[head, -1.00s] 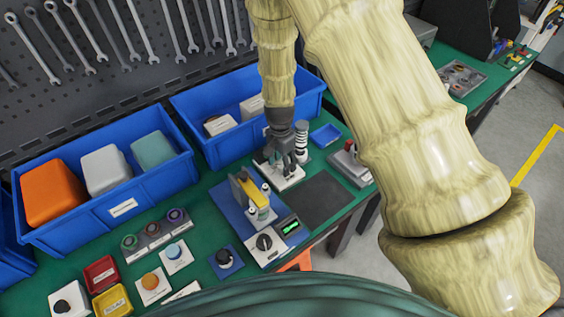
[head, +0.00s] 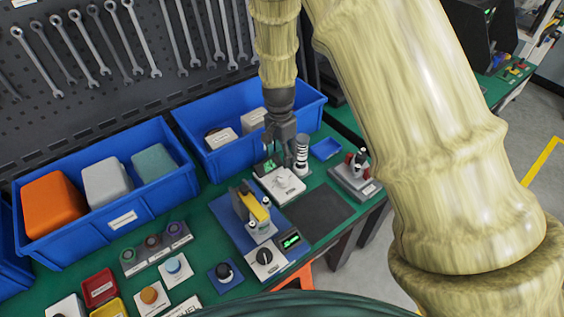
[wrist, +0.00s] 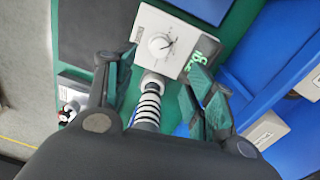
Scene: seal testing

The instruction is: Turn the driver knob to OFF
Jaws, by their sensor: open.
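A white box with a round light knob (head: 283,183) stands on the green bench in the head view, below my gripper. In the wrist view its knob (wrist: 160,43) shows a dark pointer mark, and a green lit readout (wrist: 199,62) is beside it. The lettering is too small to read surely. My gripper (head: 280,155) is open and empty above the back of this box, apart from the knob. In the wrist view my gripper (wrist: 158,75) has its fingers spread, with a black-and-white ringed post (wrist: 148,108) showing between them. That post (head: 302,152) stands right of my gripper.
A second white box with a black knob (head: 264,256) stands nearer, below a yellow-topped fixture (head: 250,207). A dark mat (head: 320,208) lies right of it. A grey fixture with red parts (head: 356,175) is at the right edge. Blue bins (head: 215,165) line the back.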

